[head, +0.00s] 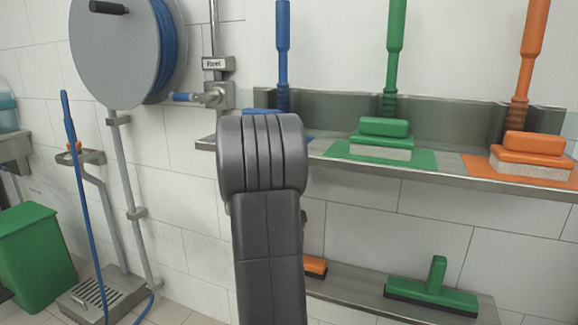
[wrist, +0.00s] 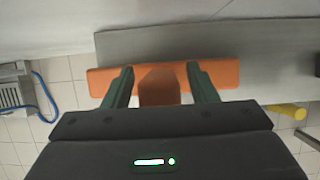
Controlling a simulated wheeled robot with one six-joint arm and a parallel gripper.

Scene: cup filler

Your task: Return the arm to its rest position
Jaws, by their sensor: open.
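My gripper (wrist: 160,85) is open in the wrist view, its two dark green fingers spread apart. An orange squeegee (wrist: 220,74) lies beyond and between the fingers, its stubby handle (wrist: 159,92) pointing toward the palm with gaps on both sides. I cannot tell how far below the fingertips it lies. In the head view my arm stands upright in the middle and hides the gripper. A bit of the orange squeegee (head: 316,266) shows just right of the arm on the lower shelf.
The lower steel shelf (head: 350,287) also holds a green squeegee (head: 433,293). The upper shelf (head: 460,178) carries a green brush (head: 382,140) and an orange brush (head: 533,150).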

